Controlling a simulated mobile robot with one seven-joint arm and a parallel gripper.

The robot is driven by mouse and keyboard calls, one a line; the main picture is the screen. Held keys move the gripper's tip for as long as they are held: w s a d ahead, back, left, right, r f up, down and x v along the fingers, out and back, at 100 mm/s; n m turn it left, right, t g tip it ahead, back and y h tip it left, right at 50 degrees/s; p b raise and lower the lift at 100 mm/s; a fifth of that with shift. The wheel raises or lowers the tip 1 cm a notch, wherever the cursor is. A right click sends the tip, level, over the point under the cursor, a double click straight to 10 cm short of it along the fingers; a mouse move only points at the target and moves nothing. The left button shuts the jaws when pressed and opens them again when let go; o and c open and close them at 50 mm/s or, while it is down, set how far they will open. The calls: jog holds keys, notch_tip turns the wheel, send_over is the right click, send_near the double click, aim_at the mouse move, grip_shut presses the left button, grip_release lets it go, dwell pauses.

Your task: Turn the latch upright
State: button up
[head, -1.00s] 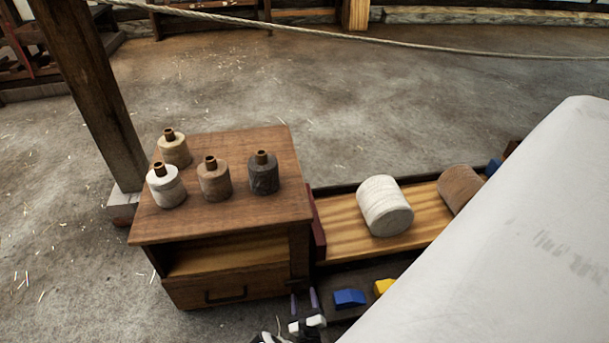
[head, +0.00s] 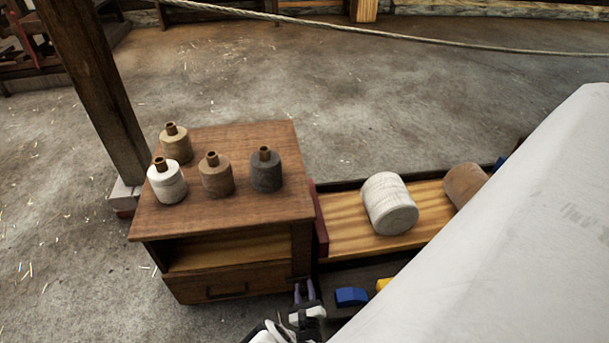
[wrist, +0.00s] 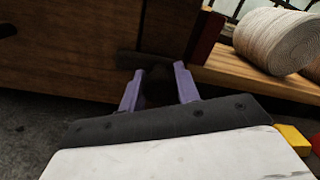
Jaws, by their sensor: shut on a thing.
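The latch (wrist: 128,61) is a dark bar on the wooden cabinet front in the wrist view, lying roughly level and reaching left from between my fingers. My gripper (wrist: 158,76) has two purple fingers shut on a dark part of it, which is in shadow. In the head view my gripper (head: 304,290) is at the lower right corner of the cabinet (head: 290,215). The latch cannot be made out there.
Several bobbins of yarn (head: 216,178) stand on the cabinet top. To the right, a wooden shelf (head: 340,238) holds a pale roll (head: 389,204) and a brown roll (head: 464,184). A blue block (head: 351,296) lies below. A large white surface (head: 500,240) covers the right side.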

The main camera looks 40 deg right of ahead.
jog(key=shift+c, duration=1.4)
jog(key=n+b, duration=0.1)
jog(key=n, duration=0.3)
jog(key=shift+f+n, duration=0.1)
jog(key=shift+n, duration=0.3)
jog(key=shift+n+b, duration=0.35)
jog(key=shift+n, duration=1.65)
jog(key=o, duration=1)
jog(key=shift+c, duration=0.2)
